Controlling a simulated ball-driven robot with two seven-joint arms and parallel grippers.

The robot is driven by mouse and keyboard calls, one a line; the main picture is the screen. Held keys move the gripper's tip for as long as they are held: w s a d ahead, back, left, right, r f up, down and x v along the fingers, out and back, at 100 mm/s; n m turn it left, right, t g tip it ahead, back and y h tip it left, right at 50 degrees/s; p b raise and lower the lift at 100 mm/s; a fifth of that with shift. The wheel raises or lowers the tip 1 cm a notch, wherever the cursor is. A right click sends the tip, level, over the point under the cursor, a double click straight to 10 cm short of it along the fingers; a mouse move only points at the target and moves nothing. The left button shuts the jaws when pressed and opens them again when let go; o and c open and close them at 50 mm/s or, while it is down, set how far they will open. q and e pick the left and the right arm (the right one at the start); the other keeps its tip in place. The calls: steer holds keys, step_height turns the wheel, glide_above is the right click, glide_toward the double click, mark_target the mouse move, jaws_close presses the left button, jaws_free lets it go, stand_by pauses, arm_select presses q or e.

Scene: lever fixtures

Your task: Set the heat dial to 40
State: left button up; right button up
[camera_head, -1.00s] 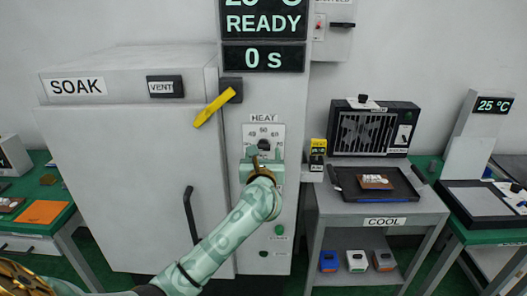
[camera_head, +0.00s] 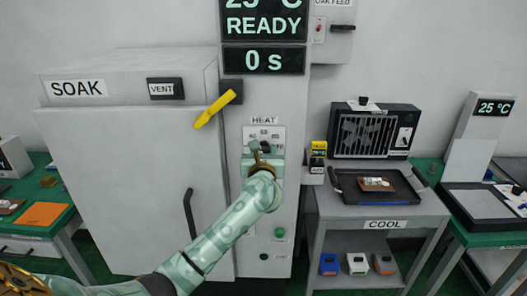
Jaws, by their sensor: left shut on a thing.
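The heat dial (camera_head: 266,147) is a dark knob on the pale plate under the HEAT label (camera_head: 265,120), on the grey column right of the SOAK oven. My right gripper is not in view.
The SOAK oven (camera_head: 130,180) has a yellow lever (camera_head: 214,108) at its upper right and a dark door handle (camera_head: 189,213). The display (camera_head: 264,60) reads READY and 0 s. A COOL table (camera_head: 410,207) with a fan (camera_head: 374,130) and tray stands right.

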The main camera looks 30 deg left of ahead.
arm_select(q)
steer(key=shift+r+m+p, duration=0.2)
steer(key=shift+m+p, duration=0.5)
steer(key=shift+p, duration=0.15)
steer(key=m+p, duration=0.3)
steer(key=shift+d, duration=0.1)
steer(key=shift+f+m+p, duration=0.1)
steer(key=shift+m+p, duration=1.1)
steer(key=shift+p, duration=0.05)
steer(key=shift+f+m+p, duration=0.15)
steer(key=shift+m+p, duration=0.6)
steer(key=shift+m, duration=0.25)
steer(key=shift+f, duration=0.1)
steer(key=o, duration=1)
steer(key=shift+w, duration=0.1)
steer(key=shift+d, duration=0.15)
